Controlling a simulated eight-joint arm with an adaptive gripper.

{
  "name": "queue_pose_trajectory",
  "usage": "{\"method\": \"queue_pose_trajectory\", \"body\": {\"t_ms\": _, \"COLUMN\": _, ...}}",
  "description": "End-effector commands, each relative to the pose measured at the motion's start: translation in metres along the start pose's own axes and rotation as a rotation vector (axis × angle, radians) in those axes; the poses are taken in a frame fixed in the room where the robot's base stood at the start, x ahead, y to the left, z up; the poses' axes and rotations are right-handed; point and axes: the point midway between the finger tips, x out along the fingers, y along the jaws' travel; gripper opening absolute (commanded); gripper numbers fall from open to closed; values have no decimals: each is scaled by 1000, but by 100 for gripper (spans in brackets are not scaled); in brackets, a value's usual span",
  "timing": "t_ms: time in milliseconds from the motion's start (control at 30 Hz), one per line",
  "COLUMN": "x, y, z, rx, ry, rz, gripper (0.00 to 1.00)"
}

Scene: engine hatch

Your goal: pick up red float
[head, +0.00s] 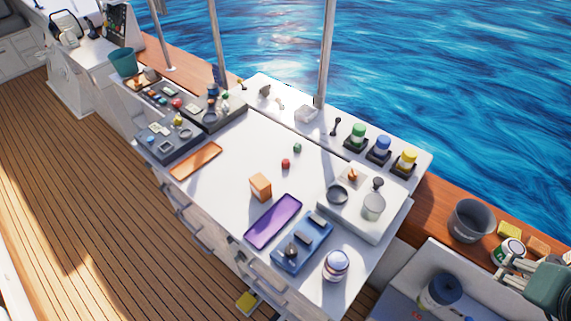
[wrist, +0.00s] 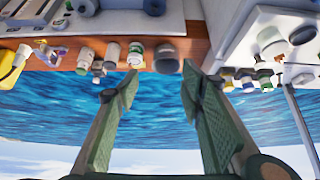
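A small red float (head: 285,163) rests on the bare middle of the white counter in the head view, close to a small green piece (head: 297,148). The float is small in the picture, so its exact shape is hard to tell. I cannot make it out in the wrist view. My gripper (head: 503,265) is at the far right of the head view, well away from the float, over the boat's side. In the wrist view my gripper (wrist: 155,92) has its two green fingers wide apart, with nothing between them.
The white counter (head: 235,150) has free room around the float. An orange box (head: 261,187), a purple tray (head: 273,222) and a blue tray (head: 315,240) lie in front. Dark trays (head: 220,118) of small parts stand left. A grey bucket (head: 470,222) stands near my gripper.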

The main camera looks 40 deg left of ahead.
Motion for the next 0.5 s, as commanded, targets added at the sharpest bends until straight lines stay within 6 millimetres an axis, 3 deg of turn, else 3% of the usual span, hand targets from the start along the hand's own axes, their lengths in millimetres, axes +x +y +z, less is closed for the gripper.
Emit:
{"method": "queue_pose_trajectory", "body": {"t_ms": 267, "x": 0, "y": -5, "z": -7, "rx": -18, "ry": -8, "rz": -8, "gripper": 39}}
{"method": "queue_pose_trajectory", "body": {"t_ms": 500, "x": 3, "y": -25, "z": -30, "rx": -78, "ry": -36, "rz": -33, "gripper": 39}}
